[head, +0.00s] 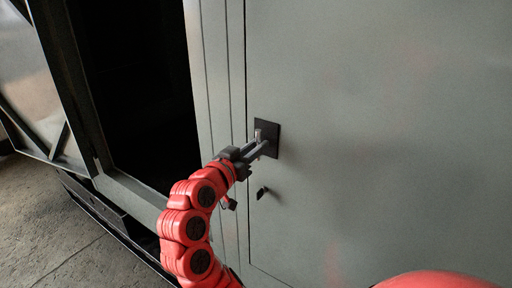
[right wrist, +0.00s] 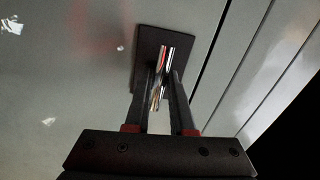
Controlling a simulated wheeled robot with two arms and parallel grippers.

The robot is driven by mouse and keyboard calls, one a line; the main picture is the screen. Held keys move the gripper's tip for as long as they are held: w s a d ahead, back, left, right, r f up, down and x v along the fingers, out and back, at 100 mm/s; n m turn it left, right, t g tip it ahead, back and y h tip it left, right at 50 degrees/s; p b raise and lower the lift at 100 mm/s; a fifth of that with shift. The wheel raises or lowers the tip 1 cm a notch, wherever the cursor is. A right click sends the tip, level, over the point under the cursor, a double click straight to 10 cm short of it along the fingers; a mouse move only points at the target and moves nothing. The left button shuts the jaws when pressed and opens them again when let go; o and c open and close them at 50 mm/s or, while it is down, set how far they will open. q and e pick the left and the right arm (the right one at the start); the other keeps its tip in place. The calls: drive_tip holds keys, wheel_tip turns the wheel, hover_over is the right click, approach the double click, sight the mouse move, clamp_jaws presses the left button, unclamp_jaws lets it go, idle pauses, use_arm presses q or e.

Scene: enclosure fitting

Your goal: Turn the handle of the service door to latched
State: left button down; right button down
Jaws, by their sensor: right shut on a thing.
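The service door (head: 370,130) is a large grey panel that sits flush in its frame in the head view. Its handle (head: 262,132) is a small shiny metal piece on a dark square plate (head: 273,139) near the door's left edge. My right gripper (head: 266,146) reaches it from below left and is shut on the handle. In the right wrist view the handle (right wrist: 164,62) shows between the two fingers, in front of the dark plate (right wrist: 148,45). The fingers hide part of the handle. My left gripper is not in view.
A small dark keyhole-like fitting (head: 262,192) sits on the door below the handle. To the left is a dark open bay (head: 130,80) with a grey frame. Concrete floor (head: 50,215) shows at the lower left.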

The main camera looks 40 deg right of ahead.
drive_tip(key=n, duration=0.3)
drive_tip(key=shift+r+p, duration=0.1)
drive_tip(key=shift+p, duration=0.3)
drive_tip(key=shift+n+p, duration=0.3)
drive_tip(key=shift+n, duration=1)
drive_tip(key=c, duration=0.8)
unclamp_jaws()
